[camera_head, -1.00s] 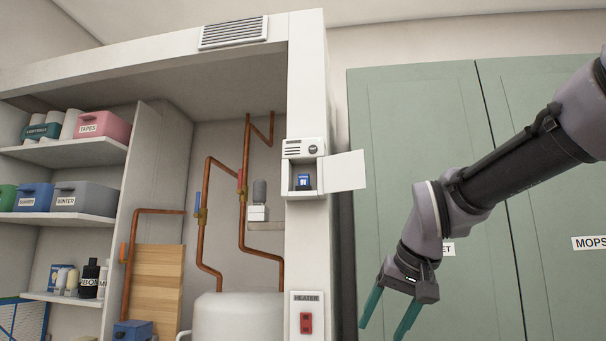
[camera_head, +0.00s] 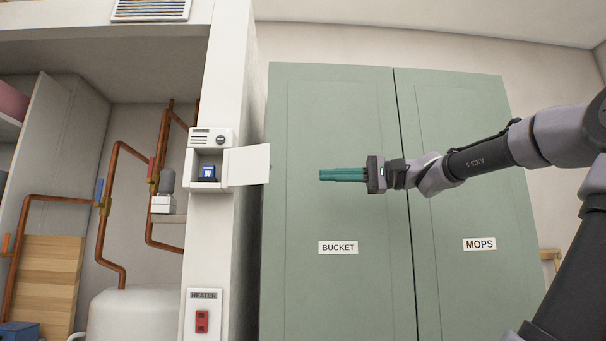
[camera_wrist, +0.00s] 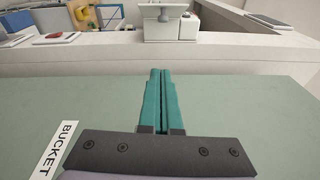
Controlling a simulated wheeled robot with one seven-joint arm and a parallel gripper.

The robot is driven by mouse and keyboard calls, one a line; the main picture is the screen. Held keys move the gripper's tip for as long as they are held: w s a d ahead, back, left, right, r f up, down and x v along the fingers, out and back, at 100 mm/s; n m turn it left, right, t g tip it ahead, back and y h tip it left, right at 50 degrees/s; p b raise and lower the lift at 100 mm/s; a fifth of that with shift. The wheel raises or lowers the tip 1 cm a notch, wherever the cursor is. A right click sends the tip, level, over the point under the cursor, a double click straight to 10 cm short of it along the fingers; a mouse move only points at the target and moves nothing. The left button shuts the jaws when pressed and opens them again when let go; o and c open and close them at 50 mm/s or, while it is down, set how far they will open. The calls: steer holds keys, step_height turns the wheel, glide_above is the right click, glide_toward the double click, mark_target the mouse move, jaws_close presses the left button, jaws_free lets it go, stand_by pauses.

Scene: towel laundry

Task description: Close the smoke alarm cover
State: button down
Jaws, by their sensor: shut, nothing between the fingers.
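The smoke alarm (camera_head: 209,138) is a small white box on the white pillar, with slots and a round button on top. Its cover (camera_head: 248,165), a flat white flap, stands open, swung out to the right. A blue block (camera_head: 208,172) sits in the open recess. My gripper (camera_head: 321,175) has teal fingers, shut and empty, pointing left at about the cover's height, to its right and apart from it. In the wrist view, the shut fingers (camera_wrist: 160,72) point up toward a white box-like shape (camera_wrist: 163,22) on the pillar, probably the alarm; its details are unclear.
Green cabinet doors labelled BUCKET (camera_head: 338,247) and MOPS (camera_head: 479,244) stand behind my arm. A heater panel (camera_head: 202,315) with a red switch is below the alarm. Copper pipes (camera_head: 113,215) and a white tank (camera_head: 130,312) are left of the pillar. Space between fingers and cover looks clear.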

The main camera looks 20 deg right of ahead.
mark_target(251, 167)
steer(key=w+a, duration=0.1)
steer(key=a, duration=1)
steer(key=shift+w+a+r, duration=0.15)
steer(key=shift+w+r, duration=0.05)
steer(key=shift+w, duration=0.05)
steer(key=shift+s, duration=0.15)
steer(key=shift+s+a+m+t+h, duration=0.15)
steer(key=shift+s+m+t+h, duration=0.25)
steer(key=shift+t, duration=0.3)
